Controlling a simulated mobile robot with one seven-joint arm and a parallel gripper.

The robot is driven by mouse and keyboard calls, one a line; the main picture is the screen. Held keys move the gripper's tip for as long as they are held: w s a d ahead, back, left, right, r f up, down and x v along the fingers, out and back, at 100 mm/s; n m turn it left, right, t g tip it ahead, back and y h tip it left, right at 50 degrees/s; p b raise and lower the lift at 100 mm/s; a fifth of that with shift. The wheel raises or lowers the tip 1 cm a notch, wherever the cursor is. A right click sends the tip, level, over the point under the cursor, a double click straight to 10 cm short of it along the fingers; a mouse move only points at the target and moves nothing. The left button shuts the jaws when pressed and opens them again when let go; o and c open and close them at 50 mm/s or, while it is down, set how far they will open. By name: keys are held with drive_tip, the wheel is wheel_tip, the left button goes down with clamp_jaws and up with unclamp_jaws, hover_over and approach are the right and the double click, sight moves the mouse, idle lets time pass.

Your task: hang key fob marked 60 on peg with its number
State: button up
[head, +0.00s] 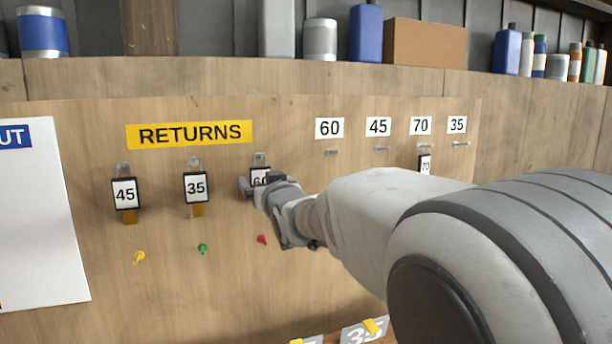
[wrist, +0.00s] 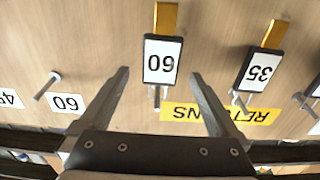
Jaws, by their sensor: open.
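The key fob marked 60 (head: 259,177) hangs on a hook under the yellow RETURNS sign, partly hidden by my gripper in the head view. In the wrist view the whole fob 60 (wrist: 162,62) shows upside down, with its orange tab. My gripper (head: 252,186) is open in front of it. In the wrist view the two fingers (wrist: 160,75) stand apart on either side of the fob; I cannot tell if either touches it. The peg under the 60 label (head: 331,152) is bare; it also shows in the wrist view (wrist: 46,86).
Fobs 45 (head: 125,194) and 35 (head: 195,187) hang left of fob 60. A fob 70 (head: 425,166) hangs under its label; pegs 45 (head: 382,149) and 35 (head: 460,144) are bare. Small coloured pegs, such as the red one (head: 262,239), stick out below. A shelf edge runs above.

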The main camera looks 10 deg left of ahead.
drive_tip(key=shift+x, duration=0.85)
clamp_jaws()
idle(0.3)
drive_tip(key=shift+r, duration=0.35)
drive_tip(key=shift+r+b+v, duration=0.2)
drive_tip(key=shift+b+v, duration=0.35)
drive_tip(key=shift+v, duration=0.25)
drive_tip(key=shift+r+b+v, duration=0.2)
drive_tip(key=shift+b+v, duration=0.3)
drive_tip(key=shift+v, duration=0.3)
drive_tip(key=shift+r+b+v, duration=0.2)
drive_tip(key=shift+b+v, duration=0.35)
drive_tip(key=shift+v, duration=0.25)
